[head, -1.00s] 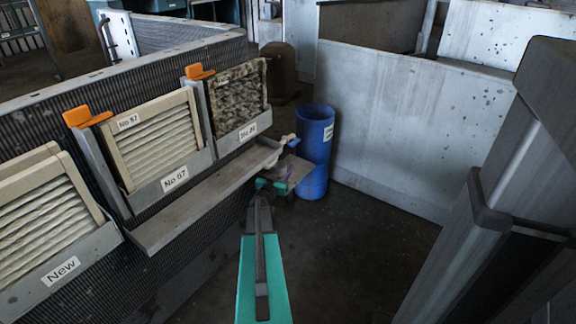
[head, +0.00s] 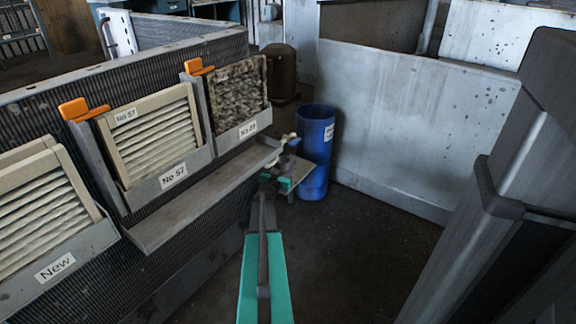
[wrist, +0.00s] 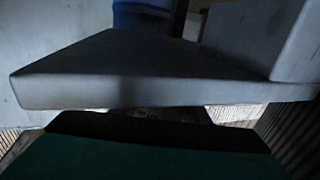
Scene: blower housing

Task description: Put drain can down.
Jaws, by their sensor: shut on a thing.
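My gripper (head: 287,148) is at the far end of the grey shelf, in front of the blue bin. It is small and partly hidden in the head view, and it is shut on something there. A small pale piece (head: 289,138) shows at its tip; I cannot tell whether this is the drain can or part of the gripper. In the wrist view a broad grey slab (wrist: 150,75) fills the middle and hides the jaws and what they hold. No drain can is clearly recognisable in either view.
The grey shelf (head: 195,205) runs below the framed filters (head: 160,135) on the left wall. The blue bin (head: 316,150) stands on the floor before a pale partition (head: 400,125). A grey post (head: 515,170) is at right. The dark floor (head: 350,255) between is clear.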

